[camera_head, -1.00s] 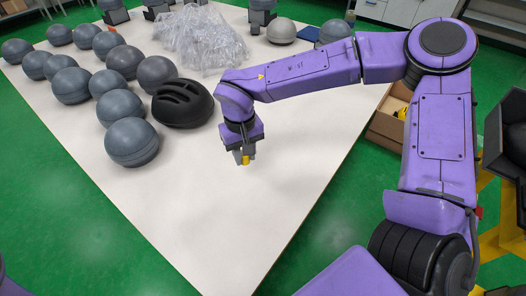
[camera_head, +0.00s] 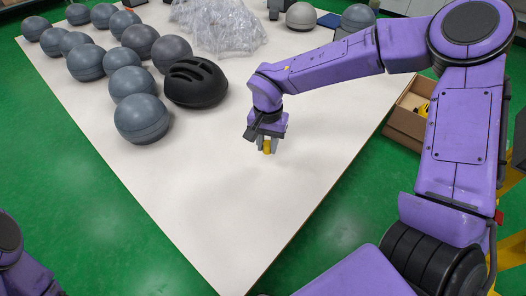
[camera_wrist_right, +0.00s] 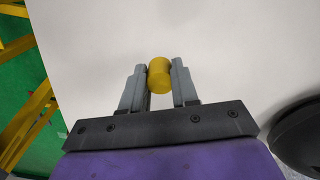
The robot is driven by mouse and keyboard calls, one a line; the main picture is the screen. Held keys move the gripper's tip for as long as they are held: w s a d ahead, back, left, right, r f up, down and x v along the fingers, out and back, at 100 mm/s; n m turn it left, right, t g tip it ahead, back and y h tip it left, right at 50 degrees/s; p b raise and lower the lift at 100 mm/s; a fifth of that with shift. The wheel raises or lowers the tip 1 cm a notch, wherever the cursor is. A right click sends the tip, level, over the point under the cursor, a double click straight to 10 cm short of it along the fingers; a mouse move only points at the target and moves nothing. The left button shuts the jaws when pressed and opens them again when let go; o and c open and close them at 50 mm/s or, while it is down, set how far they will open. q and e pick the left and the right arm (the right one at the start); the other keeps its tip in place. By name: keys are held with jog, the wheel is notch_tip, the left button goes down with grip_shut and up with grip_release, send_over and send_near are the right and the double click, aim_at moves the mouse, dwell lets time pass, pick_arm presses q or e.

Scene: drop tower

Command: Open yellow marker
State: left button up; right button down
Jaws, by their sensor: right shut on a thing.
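A yellow marker (camera_head: 268,146) is held by my right gripper (camera_head: 267,145) above or at the white table, right of the black helmet. In the right wrist view the marker (camera_wrist_right: 159,75) shows as a short yellow cylinder between the two grey fingers (camera_wrist_right: 159,82), which are shut on it. I cannot tell whether its lower end touches the table. Part of my left arm shows at the bottom left of the head view, but its gripper is out of view.
The white table (camera_head: 215,205) is clear in front of the gripper. A black helmet (camera_head: 195,82), several grey balls (camera_head: 141,119) and crumpled clear plastic (camera_head: 215,28) lie left and behind. A cardboard box (camera_head: 405,125) stands beyond the right edge.

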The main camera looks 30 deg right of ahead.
aim_at(264, 159)
jog(key=f, duration=0.1)
jog(key=w+f, duration=0.1)
jog(key=f, duration=0.3)
jog(key=shift+w, duration=0.35)
jog(key=shift+f, duration=0.1)
jog(key=shift+f, duration=0.1)
jog(key=c, duration=0.9)
grip_release()
jog(key=shift+o, duration=0.2)
